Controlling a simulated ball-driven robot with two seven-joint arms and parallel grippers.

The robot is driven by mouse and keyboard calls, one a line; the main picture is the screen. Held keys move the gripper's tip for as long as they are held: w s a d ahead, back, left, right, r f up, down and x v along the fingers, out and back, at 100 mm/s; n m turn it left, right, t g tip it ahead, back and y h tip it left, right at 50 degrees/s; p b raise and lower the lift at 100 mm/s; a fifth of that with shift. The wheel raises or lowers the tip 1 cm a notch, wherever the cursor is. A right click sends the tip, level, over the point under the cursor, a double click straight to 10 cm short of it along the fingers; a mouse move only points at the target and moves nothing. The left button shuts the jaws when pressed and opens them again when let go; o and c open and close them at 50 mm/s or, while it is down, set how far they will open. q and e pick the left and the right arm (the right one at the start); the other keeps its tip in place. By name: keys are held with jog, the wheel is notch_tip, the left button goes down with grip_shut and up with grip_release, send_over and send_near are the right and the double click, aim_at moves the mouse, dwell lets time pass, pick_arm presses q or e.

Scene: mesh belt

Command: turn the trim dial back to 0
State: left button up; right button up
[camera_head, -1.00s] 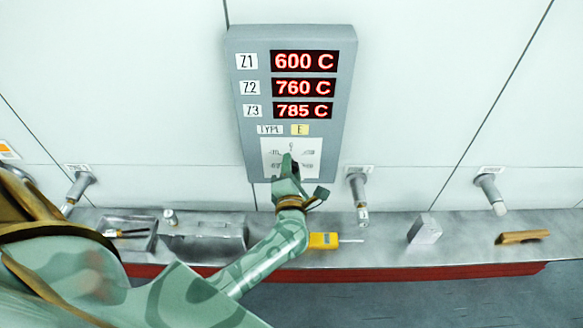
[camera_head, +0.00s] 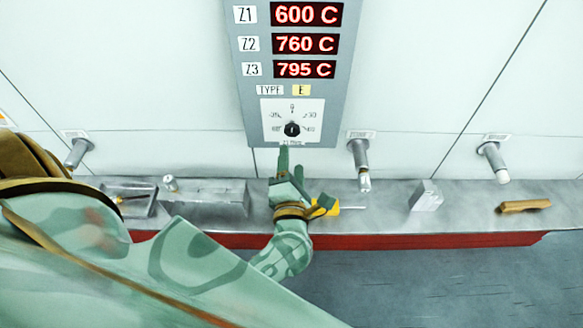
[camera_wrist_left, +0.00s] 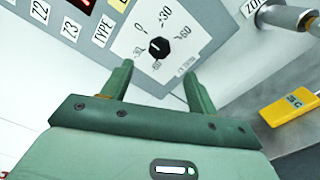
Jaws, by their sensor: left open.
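The trim dial (camera_head: 292,129) is a small black knob on a white scale plate low on the grey panel (camera_head: 352,60). The 0 mark is at the top of its scale. The dial also shows in the wrist view (camera_wrist_left: 159,49), free of the fingers. A white line shows on the knob, but its exact aim is too small to tell. The panel's display reads Z1 600 C, Z2 760 C, Z3 795 C. My left gripper (camera_head: 291,160) is open and empty, just below the dial; in the wrist view its fingers (camera_wrist_left: 157,72) stand apart.
A metal ledge (camera_head: 385,210) runs below the panel. It carries a yellow meter (camera_head: 328,208), a grey block (camera_head: 426,196), a tan piece (camera_head: 523,206) and a metal tray (camera_head: 130,197). Capped tubes (camera_head: 360,160) stick out of the wall on both sides.

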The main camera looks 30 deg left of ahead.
pick_arm(q)
jog(key=b+v, duration=0.1)
jog(key=v, duration=0.4)
jog(key=shift+s+d, duration=0.2)
jog(key=shift+s, duration=0.15)
